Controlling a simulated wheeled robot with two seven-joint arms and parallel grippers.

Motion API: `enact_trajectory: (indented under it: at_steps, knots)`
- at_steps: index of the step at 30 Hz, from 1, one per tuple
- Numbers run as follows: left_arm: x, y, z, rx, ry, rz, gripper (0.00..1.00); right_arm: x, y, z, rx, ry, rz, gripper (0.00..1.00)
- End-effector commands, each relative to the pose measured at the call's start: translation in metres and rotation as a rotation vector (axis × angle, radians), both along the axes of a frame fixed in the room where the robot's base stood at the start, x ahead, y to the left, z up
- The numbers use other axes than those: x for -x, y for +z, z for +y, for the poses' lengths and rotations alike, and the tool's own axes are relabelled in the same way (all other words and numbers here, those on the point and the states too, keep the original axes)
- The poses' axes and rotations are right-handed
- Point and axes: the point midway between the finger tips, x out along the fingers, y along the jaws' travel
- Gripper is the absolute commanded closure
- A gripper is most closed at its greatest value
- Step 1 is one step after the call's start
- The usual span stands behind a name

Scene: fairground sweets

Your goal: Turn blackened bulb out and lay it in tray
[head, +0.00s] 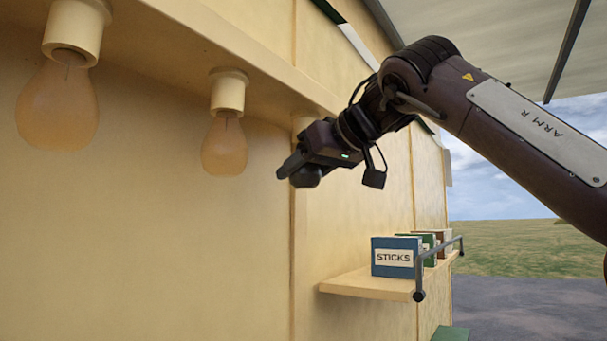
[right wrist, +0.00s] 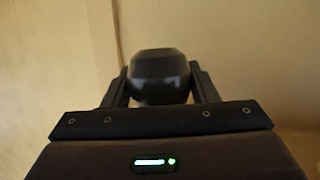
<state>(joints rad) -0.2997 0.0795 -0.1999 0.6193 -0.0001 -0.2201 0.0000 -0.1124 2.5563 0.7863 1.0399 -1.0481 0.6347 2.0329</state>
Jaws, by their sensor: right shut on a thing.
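My right gripper (head: 294,172) is level with the hanging bulbs, in front of the booth wall. It is shut on a dark, blackened bulb (head: 306,179), whose rounded lower end shows below the fingers. In the right wrist view the bulb (right wrist: 160,75) sits between the two fingers of the right gripper (right wrist: 160,92). No tray can be made out for certain. My left gripper is not in view.
Two amber bulbs (head: 57,108) and (head: 225,146) hang in cream sockets to the left. A wall shelf (head: 365,287) with a rail holds a blue STICKS box (head: 396,257) and other boxes. A green surface (head: 451,334) shows at the bottom. An awning (head: 490,45) hangs above.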

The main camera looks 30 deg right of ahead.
Motion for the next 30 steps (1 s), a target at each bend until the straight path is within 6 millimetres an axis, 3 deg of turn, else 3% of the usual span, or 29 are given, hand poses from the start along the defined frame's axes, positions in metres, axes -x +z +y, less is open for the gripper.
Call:
enact_trajectory:
  at_steps: [10,22,23,30]
  knots:
    - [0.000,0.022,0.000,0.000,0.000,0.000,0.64,0.000,0.002,0.001,0.001,-0.191,0.005,0.64]
    - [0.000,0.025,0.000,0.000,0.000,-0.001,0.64,0.000,0.001,0.000,0.000,-0.243,0.001,0.64]
    - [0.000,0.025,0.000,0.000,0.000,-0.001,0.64,0.000,0.001,0.000,0.000,-0.243,0.001,0.46]
    - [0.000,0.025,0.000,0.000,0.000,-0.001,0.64,0.000,0.000,0.000,0.000,-0.241,0.001,0.15]
